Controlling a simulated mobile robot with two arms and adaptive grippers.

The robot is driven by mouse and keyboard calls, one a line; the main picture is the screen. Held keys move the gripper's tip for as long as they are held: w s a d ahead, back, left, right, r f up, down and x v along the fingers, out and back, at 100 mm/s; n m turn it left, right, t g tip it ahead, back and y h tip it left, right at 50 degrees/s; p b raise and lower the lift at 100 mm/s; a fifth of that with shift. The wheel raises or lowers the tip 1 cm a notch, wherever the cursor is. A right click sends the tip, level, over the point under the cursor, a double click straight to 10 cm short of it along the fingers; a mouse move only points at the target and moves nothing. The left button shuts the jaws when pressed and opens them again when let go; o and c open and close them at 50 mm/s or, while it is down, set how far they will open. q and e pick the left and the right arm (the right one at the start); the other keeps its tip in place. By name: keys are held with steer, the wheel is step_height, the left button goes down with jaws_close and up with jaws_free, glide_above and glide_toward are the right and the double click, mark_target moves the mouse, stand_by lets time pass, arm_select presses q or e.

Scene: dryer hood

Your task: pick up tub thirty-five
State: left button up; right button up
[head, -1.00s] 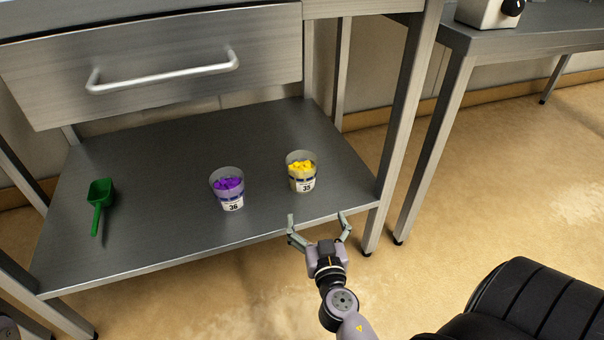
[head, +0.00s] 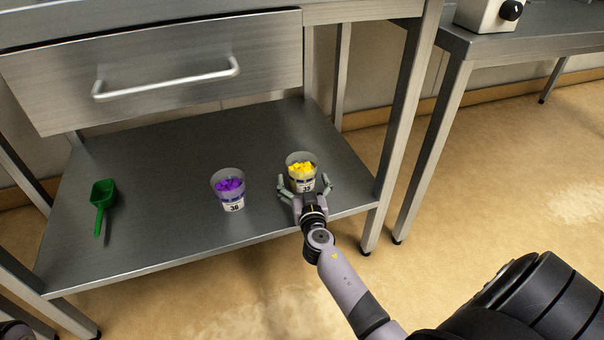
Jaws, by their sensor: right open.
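Tub thirty-five (head: 301,168) is a clear tub with yellow pieces in it. It stands upright on the right part of the lower metal shelf, its label partly hidden by my gripper. My right gripper (head: 304,183) is open, with one finger on each side of the tub's lower part. I cannot tell whether the fingers touch it.
Tub 36 (head: 230,188), with purple pieces, stands to the left on the same shelf (head: 160,165). A green scoop (head: 102,200) lies at the far left. A drawer with a bar handle (head: 165,82) is above. A table leg (head: 400,140) stands to the right.

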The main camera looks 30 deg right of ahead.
steer(key=shift+w, duration=0.2)
steer(key=shift+c, duration=0.6)
steer(key=c, duration=1.3)
steer(key=shift+c, duration=0.4)
steer(key=shift+d, duration=0.1)
